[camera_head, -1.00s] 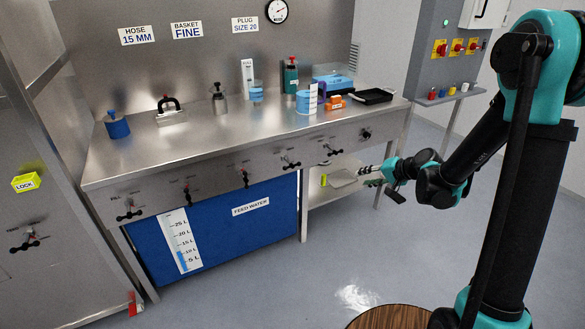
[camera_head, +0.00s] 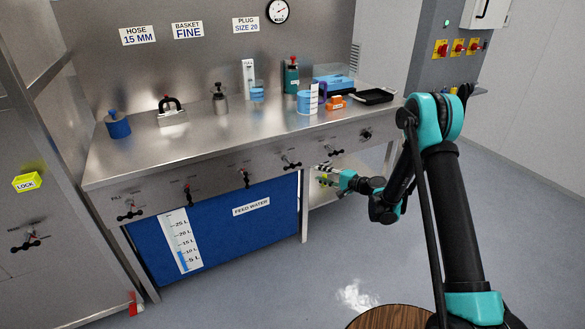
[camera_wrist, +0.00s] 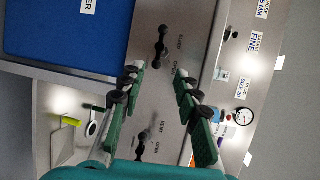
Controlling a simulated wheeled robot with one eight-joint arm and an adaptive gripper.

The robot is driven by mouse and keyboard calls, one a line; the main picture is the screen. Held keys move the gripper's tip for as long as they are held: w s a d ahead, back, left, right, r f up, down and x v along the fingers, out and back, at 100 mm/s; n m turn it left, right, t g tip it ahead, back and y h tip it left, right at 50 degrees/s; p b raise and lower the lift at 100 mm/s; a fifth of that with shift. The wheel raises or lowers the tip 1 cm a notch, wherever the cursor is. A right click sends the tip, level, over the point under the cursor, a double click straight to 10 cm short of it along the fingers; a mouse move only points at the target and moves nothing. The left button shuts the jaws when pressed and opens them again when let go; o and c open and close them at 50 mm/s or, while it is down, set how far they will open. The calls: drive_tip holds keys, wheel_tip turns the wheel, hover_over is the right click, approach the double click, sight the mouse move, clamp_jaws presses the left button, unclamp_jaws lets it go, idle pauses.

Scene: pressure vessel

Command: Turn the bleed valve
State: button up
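The bench's front panel carries a row of small dark lever valves. In the wrist view one valve (camera_wrist: 160,45) lies beyond my fingertips, with a small label beside it that may read bleed; it appears to be the valve right of the blue panel in the head view (camera_head: 291,162). A second valve (camera_wrist: 145,140), labelled vent, sits lower between my fingers in the wrist view; it also shows in the head view (camera_head: 334,151). My gripper (camera_wrist: 158,80) is open and empty, its green-padded fingers spread. In the head view my gripper (camera_head: 322,172) is just below these valves, apparently touching neither.
The blue feed water panel (camera_head: 270,222) lies left of my gripper under the bench. The steel bench top (camera_head: 215,145) holds jars, blue containers and a black tray (camera_head: 373,96). A lower shelf (camera_head: 318,198) is behind my gripper. The floor in front is clear.

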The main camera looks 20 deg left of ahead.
sight(292, 165)
drive_tip(key=x, duration=1.6)
drive_tip(key=shift+s, duration=0.1)
drive_tip(key=shift+d, duration=0.1)
clamp_jaws()
